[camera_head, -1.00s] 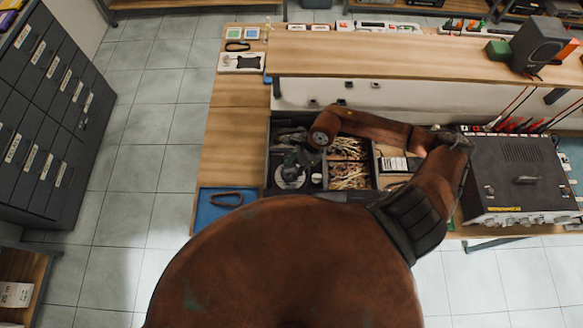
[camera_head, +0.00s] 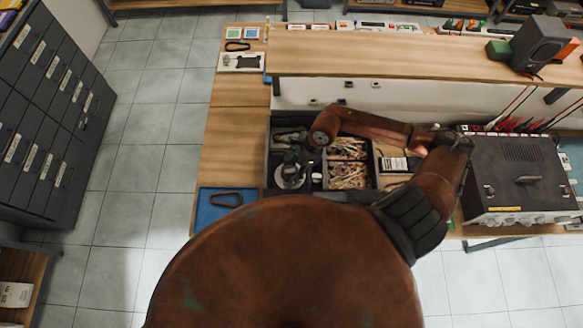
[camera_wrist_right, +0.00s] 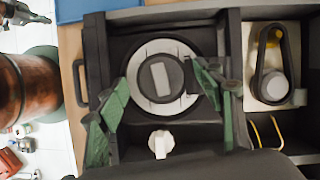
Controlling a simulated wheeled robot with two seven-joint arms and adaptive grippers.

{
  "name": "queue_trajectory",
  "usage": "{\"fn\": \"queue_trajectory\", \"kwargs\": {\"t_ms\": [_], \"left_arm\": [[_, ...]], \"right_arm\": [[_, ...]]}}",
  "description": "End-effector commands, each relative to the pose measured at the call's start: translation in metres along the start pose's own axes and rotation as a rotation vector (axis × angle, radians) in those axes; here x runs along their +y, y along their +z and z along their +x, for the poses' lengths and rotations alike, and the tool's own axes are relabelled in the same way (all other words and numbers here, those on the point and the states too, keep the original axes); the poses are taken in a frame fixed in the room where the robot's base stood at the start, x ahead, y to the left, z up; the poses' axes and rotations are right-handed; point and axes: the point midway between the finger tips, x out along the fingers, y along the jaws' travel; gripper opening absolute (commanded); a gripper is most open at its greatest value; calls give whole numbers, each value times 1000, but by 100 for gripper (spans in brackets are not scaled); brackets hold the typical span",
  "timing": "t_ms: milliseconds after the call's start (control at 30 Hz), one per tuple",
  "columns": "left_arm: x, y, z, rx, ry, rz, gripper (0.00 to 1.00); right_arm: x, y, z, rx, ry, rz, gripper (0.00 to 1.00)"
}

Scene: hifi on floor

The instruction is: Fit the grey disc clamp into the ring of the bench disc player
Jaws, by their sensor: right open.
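The grey disc clamp appears to be the round grey disc (camera_wrist_right: 155,98) with a raised bar across its dark centre. It lies flat in a dark tray compartment and also shows in the head view (camera_head: 291,184). My right gripper (camera_wrist_right: 166,98) is open above it, its green fingers to either side of the disc in the wrist view. I cannot tell whether they touch it. In the head view the gripper (camera_head: 294,168) partly covers the disc. A white unit with a black part (camera_head: 242,62), at the bench's back left, may be the disc player; its ring is unclear. My left gripper is not in view.
A raised shelf (camera_head: 400,55) spans the back. Bare wood (camera_head: 232,150) lies left.

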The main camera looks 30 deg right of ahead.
Motion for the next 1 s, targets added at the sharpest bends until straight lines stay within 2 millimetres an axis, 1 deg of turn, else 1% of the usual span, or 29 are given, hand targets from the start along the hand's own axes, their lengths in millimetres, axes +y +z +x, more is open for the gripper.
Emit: {"fn": "queue_trajectory", "kwargs": {"t_ms": [67,167,400,500,600,700,800,1000], "left_arm": [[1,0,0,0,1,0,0],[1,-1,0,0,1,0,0],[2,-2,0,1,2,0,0],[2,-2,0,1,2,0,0],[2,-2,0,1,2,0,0],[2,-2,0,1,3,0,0],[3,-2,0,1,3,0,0],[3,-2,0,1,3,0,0]], "right_arm": [[-1,0,-6,1,-2,-1,61],[-1,-1,-21,2,-2,-2,61],[-1,-2,-71,5,-3,-3,61],[0,-2,-90,4,-2,-2,61],[0,-1,-104,3,-1,0,61],[0,-1,-113,2,0,0,61],[0,0,-118,1,-1,0,61],[0,0,-119,0,-1,0,61]]}}
